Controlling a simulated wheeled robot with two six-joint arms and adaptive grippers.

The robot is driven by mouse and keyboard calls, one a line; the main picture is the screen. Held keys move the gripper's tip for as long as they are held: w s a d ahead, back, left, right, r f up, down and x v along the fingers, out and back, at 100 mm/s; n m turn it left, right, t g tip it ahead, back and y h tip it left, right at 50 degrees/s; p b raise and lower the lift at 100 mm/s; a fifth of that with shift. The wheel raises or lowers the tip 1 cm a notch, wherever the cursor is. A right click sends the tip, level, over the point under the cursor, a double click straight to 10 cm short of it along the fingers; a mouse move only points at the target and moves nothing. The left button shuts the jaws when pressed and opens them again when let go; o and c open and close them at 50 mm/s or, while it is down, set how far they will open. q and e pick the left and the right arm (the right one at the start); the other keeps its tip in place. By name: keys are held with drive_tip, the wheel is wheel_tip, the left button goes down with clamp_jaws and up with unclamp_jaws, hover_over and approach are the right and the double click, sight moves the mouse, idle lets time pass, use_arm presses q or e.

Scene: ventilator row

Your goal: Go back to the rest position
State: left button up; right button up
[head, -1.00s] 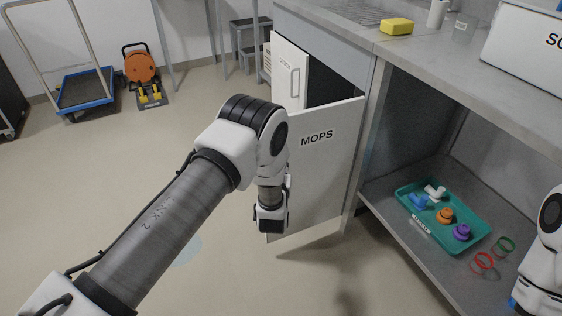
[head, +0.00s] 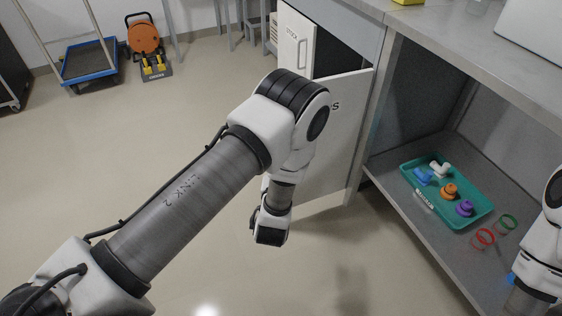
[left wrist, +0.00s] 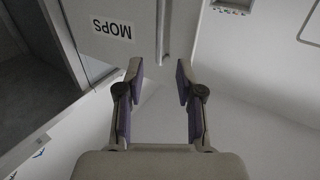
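My left arm (head: 190,190) reaches in from the lower left in the head view, its wrist (head: 271,226) hanging in front of the open MOPS door (head: 335,150). Its fingers are hidden there. In the left wrist view my left gripper (left wrist: 158,75) is open, with nothing between its fingers. The MOPS door (left wrist: 125,50) shows beyond the fingertips; I cannot tell the exact gap. My right arm (head: 545,245) shows at the right edge of the head view, in front of the shelf. Its gripper is out of the picture.
A teal tray (head: 478,218) with blue, white, orange and purple parts lies on the lower shelf. A red ring (head: 484,238) and a green ring (head: 507,224) lie beside it. The counter (head: 450,40) overhangs the shelf. The floor (head: 110,150) at left is clear up to the blue trolley (head: 90,62).

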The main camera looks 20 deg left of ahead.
use_arm(q)
drive_tip(key=shift+s+d, duration=0.15)
drive_tip(key=shift+s, duration=0.45)
drive_tip(key=s+a+f+g+h, duration=0.2)
drive_tip(key=s+a+f+g, duration=0.45)
drive_tip(key=s+f, duration=0.45)
drive_tip(key=s+d+f+m+g+h, duration=0.25)
drive_tip(key=s+g, duration=0.25)
drive_tip(key=s, duration=0.6)
drive_tip(key=s+d+f+m+g+h, duration=0.1)
drive_tip(key=s+d+f+g, duration=0.2)
drive_tip(key=s+g, duration=0.5)
wheel_tip(320, 180, up, 24)
drive_tip(key=s+t+p, duration=0.1)
drive_tip(key=t+p, duration=0.1)
drive_tip(key=p, duration=2.2)
drive_tip(key=shift+s+a+f, duration=0.2)
drive_tip(key=shift+s, duration=0.15)
